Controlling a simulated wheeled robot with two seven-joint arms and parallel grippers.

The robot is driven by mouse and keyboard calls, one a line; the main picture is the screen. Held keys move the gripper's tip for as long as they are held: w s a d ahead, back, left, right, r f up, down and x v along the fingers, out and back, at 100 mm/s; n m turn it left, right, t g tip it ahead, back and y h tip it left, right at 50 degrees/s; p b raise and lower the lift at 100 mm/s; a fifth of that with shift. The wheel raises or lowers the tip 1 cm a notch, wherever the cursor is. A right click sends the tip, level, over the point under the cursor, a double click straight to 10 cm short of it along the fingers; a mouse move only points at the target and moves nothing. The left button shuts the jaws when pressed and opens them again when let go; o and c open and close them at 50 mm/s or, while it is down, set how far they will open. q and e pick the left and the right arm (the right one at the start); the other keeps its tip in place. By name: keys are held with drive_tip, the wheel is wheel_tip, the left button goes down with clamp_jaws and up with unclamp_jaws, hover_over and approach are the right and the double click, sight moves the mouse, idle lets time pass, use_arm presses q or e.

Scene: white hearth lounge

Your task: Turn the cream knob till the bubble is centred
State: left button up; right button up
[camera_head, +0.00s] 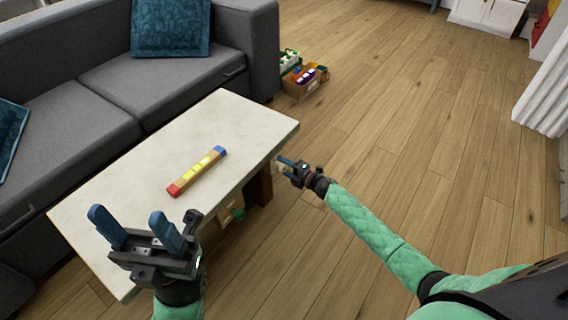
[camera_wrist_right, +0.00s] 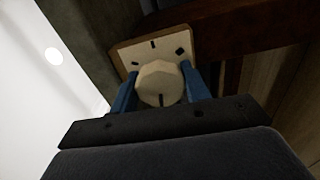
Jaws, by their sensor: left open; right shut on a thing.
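A spirit level (camera_head: 196,172) lies on the pale tabletop, red at its near end and blue at its far end. Its yellow-green window faces up; the bubble is too small to make out. The cream knob (camera_wrist_right: 160,84) sits on a square cream dial plate (camera_wrist_right: 128,55) with dark marks, in the right wrist view. A dark line shows on the knob's lower face. My right gripper (camera_head: 283,162) is at the table's right side, its blue fingers shut on either side of the knob. My left gripper (camera_head: 128,223) is open and empty over the table's near end.
The stone-topped table (camera_head: 110,195) stands before a grey sofa (camera_head: 160,80). A box of coloured items (camera_head: 303,80) stands on the floor beyond it. The wooden floor at right is clear.

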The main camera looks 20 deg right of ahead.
sight(286, 166)
drive_tip(key=shift+w+d+r, duration=0.1)
drive_tip(key=shift+d+r, duration=0.05)
drive_tip(key=shift+r, duration=0.05)
idle(0.4)
drive_tip(key=o, duration=1)
drive_tip(key=shift+f, duration=0.1)
drive_tip(key=p+v, duration=0.1)
drive_tip(key=v, duration=0.5)
drive_tip(key=shift+v, duration=0.95)
drive_tip(key=shift+m, duration=0.3)
